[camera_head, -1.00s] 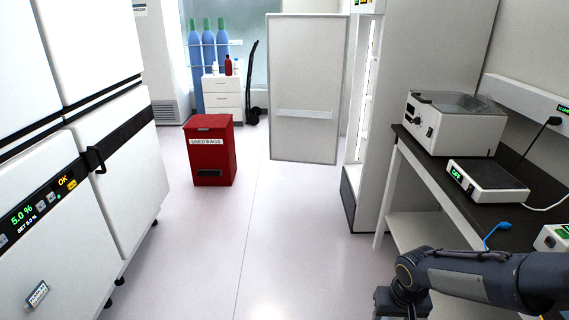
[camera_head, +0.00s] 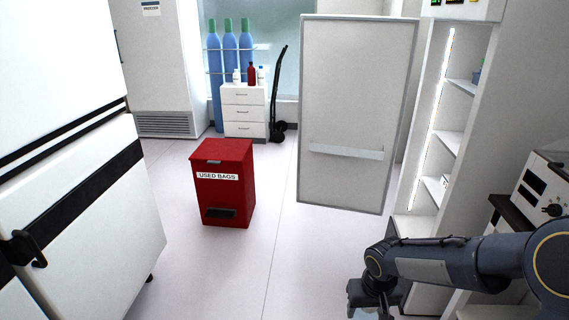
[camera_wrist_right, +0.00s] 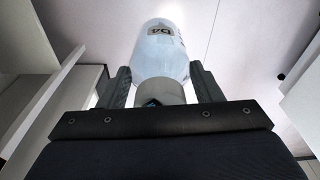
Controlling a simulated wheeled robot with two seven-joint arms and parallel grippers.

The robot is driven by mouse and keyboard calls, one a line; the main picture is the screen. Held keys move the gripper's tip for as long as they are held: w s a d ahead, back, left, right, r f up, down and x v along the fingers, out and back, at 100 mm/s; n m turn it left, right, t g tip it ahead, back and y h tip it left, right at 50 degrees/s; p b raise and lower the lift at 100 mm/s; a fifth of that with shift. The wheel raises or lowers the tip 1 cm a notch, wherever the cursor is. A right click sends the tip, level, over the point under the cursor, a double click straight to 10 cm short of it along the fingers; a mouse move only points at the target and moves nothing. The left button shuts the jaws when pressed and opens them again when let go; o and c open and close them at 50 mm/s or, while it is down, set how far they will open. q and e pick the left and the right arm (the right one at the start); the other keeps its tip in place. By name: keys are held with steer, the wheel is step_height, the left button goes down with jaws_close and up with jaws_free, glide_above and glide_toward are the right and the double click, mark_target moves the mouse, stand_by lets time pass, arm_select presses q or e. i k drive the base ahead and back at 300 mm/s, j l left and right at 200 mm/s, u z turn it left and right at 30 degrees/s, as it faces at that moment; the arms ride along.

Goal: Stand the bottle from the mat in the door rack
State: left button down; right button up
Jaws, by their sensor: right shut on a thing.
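My right gripper (camera_head: 370,305) is at the bottom edge of the head view, low in front of the open fridge. In the right wrist view its fingers (camera_wrist_right: 160,85) are shut on the bottle (camera_wrist_right: 160,52), a pale translucent one with a dark-marked label. The bottle cannot be made out in the head view. The open fridge door (camera_head: 355,90) stands ahead and beyond the gripper. A pale bar (camera_head: 346,152) across its face looks like the door rack. My left gripper is not in view.
The lit fridge interior (camera_head: 447,145) with shelves is to the right. A red used-bags bin (camera_head: 222,185) stands on the floor left of the door. A white cabinet (camera_head: 75,170) fills the left side. The floor between is clear.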

mark_target(346, 151)
steer(key=i, duration=2.25)
